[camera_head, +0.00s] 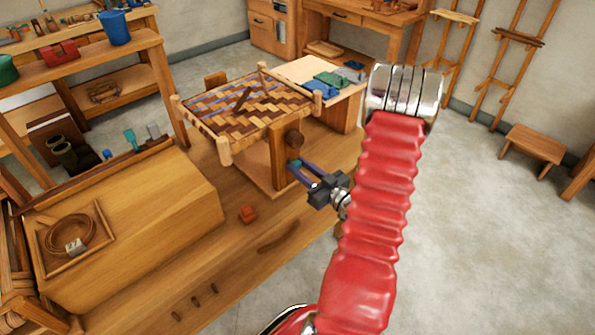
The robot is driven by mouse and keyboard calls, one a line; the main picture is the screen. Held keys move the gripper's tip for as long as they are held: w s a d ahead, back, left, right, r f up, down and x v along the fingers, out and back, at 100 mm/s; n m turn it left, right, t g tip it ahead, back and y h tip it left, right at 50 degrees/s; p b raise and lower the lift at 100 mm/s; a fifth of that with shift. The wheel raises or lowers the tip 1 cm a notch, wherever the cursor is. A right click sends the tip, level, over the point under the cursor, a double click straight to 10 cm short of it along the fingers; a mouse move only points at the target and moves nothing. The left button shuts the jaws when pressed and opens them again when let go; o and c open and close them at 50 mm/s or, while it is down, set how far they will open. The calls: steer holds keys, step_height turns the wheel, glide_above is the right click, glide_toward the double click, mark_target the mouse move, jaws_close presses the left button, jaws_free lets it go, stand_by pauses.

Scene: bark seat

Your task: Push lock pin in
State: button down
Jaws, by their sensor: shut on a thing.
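A seat frame with a woven bark top (240,103) in brown, tan and blue strips stands on a wooden stand on the bench. A round dark brown knob (294,139) sticks out at the right side of the stand's post (277,155). My gripper (295,166) reaches in from the right, just below the knob and beside the post. Its two bluish fingers are closed at the tips on a small thing, which seems to be the lock pin. The pin is too small and too covered by the fingers to tell how deep it sits.
The wooden bench (190,285) holds an orange block (248,214), a curved dark strip (278,238) and several short pegs. A tray (100,225) with coiled strip lies left. A side table (310,69) with cloths stands behind. Bare floor (490,240) lies right.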

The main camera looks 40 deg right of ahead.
steer(key=shift+w+r, duration=0.1)
steer(key=shift+w, duration=0.1)
steer(key=c, duration=1.4)
jaws_free()
steer(key=s, duration=1.3)
steer(key=shift+s+a, duration=0.25)
steer(key=shift+s, duration=0.1)
